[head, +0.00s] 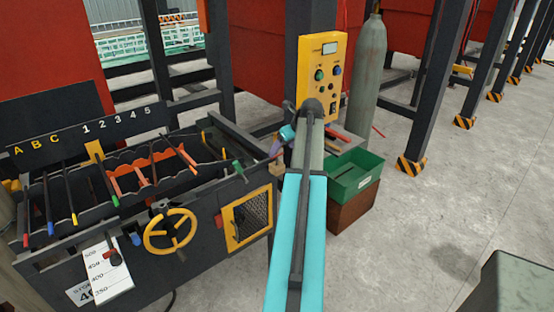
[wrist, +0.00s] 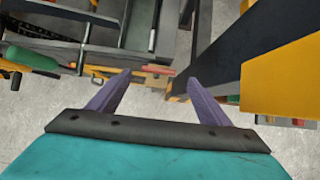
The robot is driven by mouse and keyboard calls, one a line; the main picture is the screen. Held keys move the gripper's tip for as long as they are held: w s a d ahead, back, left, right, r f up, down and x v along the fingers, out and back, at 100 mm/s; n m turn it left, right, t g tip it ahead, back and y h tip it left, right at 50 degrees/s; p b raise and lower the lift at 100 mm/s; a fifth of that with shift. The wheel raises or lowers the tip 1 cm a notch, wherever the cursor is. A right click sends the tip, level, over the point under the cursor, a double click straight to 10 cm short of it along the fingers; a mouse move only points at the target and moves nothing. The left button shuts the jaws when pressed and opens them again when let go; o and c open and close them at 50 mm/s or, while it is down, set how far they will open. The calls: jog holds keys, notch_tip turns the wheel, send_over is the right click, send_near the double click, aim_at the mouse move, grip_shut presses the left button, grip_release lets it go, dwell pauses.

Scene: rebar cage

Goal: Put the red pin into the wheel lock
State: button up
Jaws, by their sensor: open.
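The yellow handwheel (head: 170,232) is on the front of the dark machine in the head view. I cannot clearly make out its lock hole. A small red piece (head: 338,133) lies beside the yellow control box, above the green bin; I cannot tell whether it is the red pin. In the wrist view a red strip (wrist: 155,69) shows beyond the fingertips, too small to identify. My gripper (wrist: 155,78) is open, its two purple fingers apart with nothing between them. In the head view my gripper (head: 275,151) is right of the machine, partly hidden by my arm.
The yellow control box (head: 319,75) stands on a dark post close to my arm. A green bin (head: 355,176) sits on a brown box, with a grey gas cylinder (head: 369,80) behind. Colour-tipped bars lie across the machine top.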

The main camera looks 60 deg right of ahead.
aim_at(277, 155)
jog(key=shift+x, duration=1.1)
jog(key=shift+p+x, duration=1.15)
jog(key=shift+x, duration=1.45)
jog(key=shift+a, duration=0.15)
jog(key=c, duration=1.2)
jog(key=shift+r, duration=0.1)
jog(key=shift+r+b, duration=0.7)
jog(key=shift+r, duration=0.95)
jog(key=s+a+b, duration=0.1)
jog(key=s+a, duration=0.2)
jog(key=s, duration=0.1)
jog(key=s+a+r+b, duration=0.1)
jog(key=s+a, duration=0.3)
jog(key=s+a+b, duration=0.1)
jog(key=s+a, duration=0.2)
jog(key=shift+s+a+r+b, duration=0.2)
jog(key=shift+s+a+b, duration=0.1)
jog(key=shift+s+a, duration=0.1)
